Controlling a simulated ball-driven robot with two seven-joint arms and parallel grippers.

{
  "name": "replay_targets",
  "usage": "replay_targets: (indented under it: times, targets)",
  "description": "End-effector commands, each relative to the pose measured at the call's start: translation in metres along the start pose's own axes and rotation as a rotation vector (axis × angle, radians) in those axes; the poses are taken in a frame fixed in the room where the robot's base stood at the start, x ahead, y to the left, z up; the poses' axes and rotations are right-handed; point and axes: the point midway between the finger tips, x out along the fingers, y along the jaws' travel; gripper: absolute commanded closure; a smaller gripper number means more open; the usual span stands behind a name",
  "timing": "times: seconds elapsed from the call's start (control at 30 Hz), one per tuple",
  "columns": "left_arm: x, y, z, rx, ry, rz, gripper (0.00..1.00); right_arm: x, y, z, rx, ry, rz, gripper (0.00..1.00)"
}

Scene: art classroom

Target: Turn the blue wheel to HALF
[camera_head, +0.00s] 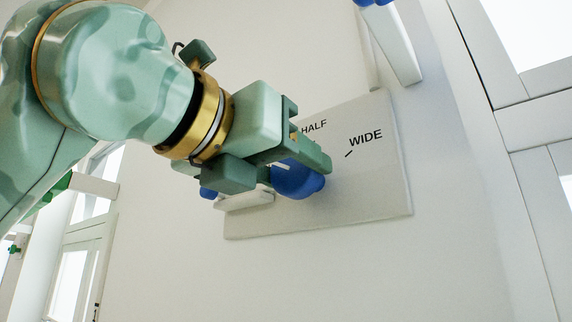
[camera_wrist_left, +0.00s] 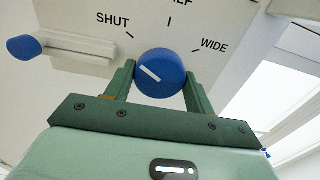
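The blue wheel (camera_wrist_left: 161,68) is a round knob on a pale wall panel, and its white mark points up and left, towards the SHUT tick. The panel (camera_wrist_left: 240,15) reads SHUT, WIDE and, cut off at the top, HALF. In the head view the wheel (camera_head: 298,181) is partly covered by my left gripper (camera_head: 292,168). In the left wrist view the fingers of my left gripper (camera_wrist_left: 160,76) stand on either side of the wheel, very close to its rim. I cannot tell whether both fingers press on it. My right gripper is not in view.
A white bar (camera_head: 245,200) with a blue end (camera_head: 208,193) sits beside the panel's lower left edge. Another white bar (camera_head: 395,45) with a blue end (camera_head: 375,2) is above the panel. The wall below the panel is bare. Windows stand at both sides.

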Motion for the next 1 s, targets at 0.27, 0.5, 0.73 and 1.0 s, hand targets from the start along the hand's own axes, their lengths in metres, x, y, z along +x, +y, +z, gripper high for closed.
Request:
replay_targets:
  times: [0.27,0.5,0.73,1.0]
  targets:
    - [0.000,0.001,-0.001,0.041,0.000,0.002,0.69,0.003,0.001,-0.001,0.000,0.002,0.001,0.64]
    - [0.000,0.001,-0.001,0.183,0.000,0.004,0.69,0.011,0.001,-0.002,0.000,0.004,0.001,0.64]
    - [0.001,0.001,-0.001,0.393,0.001,0.004,0.69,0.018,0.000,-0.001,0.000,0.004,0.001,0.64]
    - [0.001,0.001,-0.001,0.646,0.002,0.003,0.69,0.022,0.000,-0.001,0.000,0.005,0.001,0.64]
